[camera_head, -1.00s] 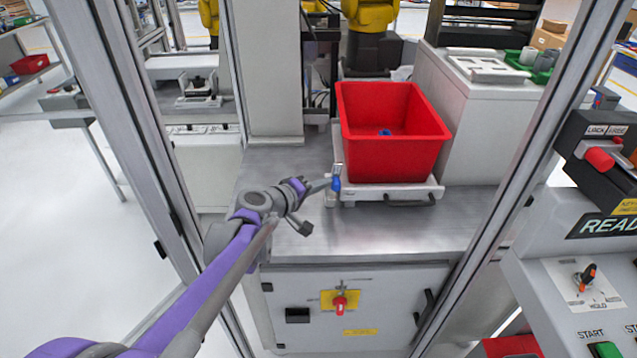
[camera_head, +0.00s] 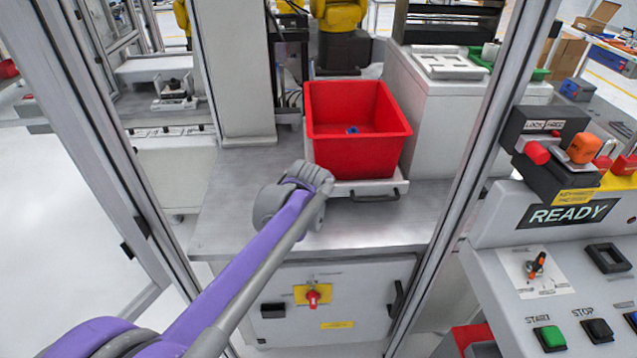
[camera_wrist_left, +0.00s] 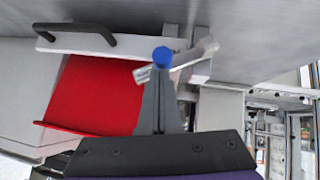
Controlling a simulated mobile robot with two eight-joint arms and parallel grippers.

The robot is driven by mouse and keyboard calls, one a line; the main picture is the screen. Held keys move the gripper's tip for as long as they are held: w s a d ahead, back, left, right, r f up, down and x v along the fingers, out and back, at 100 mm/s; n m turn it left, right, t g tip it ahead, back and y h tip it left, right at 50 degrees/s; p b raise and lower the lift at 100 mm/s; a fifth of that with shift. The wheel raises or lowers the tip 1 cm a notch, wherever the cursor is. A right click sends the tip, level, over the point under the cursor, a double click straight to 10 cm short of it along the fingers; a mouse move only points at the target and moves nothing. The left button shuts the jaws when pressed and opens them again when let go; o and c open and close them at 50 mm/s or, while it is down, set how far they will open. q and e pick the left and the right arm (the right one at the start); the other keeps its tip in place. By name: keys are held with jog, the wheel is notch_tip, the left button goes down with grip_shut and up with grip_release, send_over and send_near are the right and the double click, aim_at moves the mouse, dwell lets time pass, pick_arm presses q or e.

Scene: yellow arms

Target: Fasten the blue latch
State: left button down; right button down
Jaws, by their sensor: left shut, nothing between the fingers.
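The blue latch end (camera_wrist_left: 162,56) shows in the left wrist view as a round blue knob right at the tips of my left gripper (camera_wrist_left: 160,82). The dark fingers are together, with nothing held between them. They overlap the knob in the picture; I cannot tell whether they touch it. A pale metal bar (camera_wrist_left: 205,50) shows behind the fingertips, beside the tray. In the head view my own left wrist covers the latch and the fingers, at the front left corner of the white tray (camera_head: 345,189). My right gripper is not in view.
A red bin (camera_head: 345,150) stands on the tray, which has a black handle (camera_head: 375,195). The grey metal worktop (camera_head: 400,225) is clear in front. Upright frame posts (camera_head: 482,150) flank the opening. A control panel (camera_head: 545,280) stands at the right.

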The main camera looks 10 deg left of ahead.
pick_arm(q)
jog(key=f+y, duration=0.1)
jog(key=d+f+m+y, duration=0.1)
jog(key=d+f+g+y, duration=0.1)
jog(key=shift+w+d+f+m, duration=0.15)
jog(key=shift+w+f+m, duration=0.1)
jog(key=shift+w+m, duration=0.15)
pick_arm(e)
jog(key=shift+a+r, duration=0.15)
pick_arm(q)
jog(key=shift+f, duration=0.1)
dwell(0.4)
pick_arm(e)
jog(key=shift+r, duration=0.15)
